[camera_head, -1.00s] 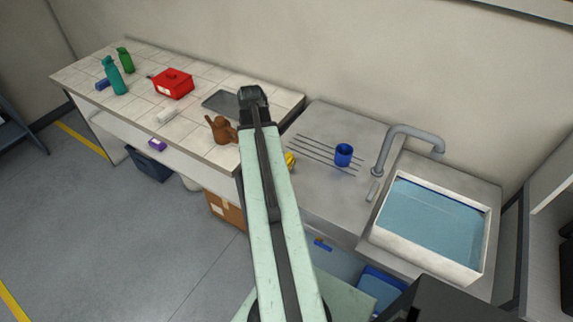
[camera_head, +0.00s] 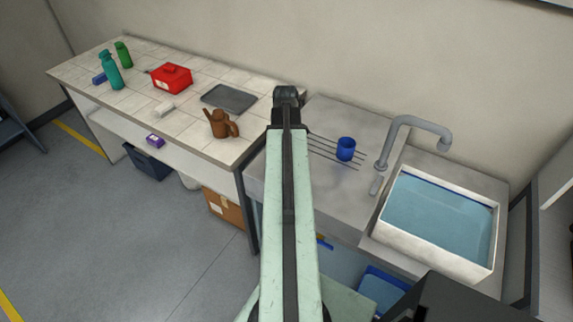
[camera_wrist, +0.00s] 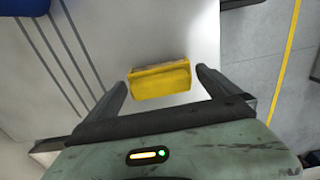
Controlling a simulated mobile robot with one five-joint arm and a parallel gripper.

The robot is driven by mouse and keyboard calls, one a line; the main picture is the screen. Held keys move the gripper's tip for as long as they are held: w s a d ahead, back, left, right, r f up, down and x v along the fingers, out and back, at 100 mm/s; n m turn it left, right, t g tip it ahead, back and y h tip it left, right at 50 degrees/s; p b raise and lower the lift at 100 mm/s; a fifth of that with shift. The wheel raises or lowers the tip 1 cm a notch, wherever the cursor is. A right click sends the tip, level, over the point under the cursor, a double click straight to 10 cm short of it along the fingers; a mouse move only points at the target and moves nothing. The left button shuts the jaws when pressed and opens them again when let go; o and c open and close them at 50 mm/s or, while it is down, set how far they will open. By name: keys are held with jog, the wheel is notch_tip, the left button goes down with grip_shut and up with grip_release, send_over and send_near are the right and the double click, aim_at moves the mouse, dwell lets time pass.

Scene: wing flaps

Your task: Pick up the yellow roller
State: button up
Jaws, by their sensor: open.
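The yellow roller (camera_wrist: 160,79) lies on the pale grey sink counter (camera_wrist: 110,40) in the wrist view, close to the counter's edge. It looks like a short yellow block with a ridge along it. My gripper (camera_wrist: 162,78) is open, with one finger on each side of the roller. Gaps show between the roller and both fingers, and I cannot tell how far above the counter they are. In the head view my arm hides the roller.
A blue mug (camera_head: 346,149) stands by the drain grooves, left of the tap (camera_head: 412,128) and the water-filled sink (camera_head: 440,215).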

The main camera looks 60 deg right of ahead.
notch_tip(320, 180, down, 3)
jog(key=shift+r+b, duration=0.1)
jog(key=shift+b, duration=0.65)
jog(key=shift+r, duration=0.15)
jog(key=c, duration=1.3)
jog(key=shift+o, duration=0.2)
jog(key=shift+r+p, duration=0.1)
jog(key=shift+p, duration=0.25)
notch_tip(320, 180, up, 11)
jog(key=p, duration=1.1)
jog(key=shift+r, duration=0.15)
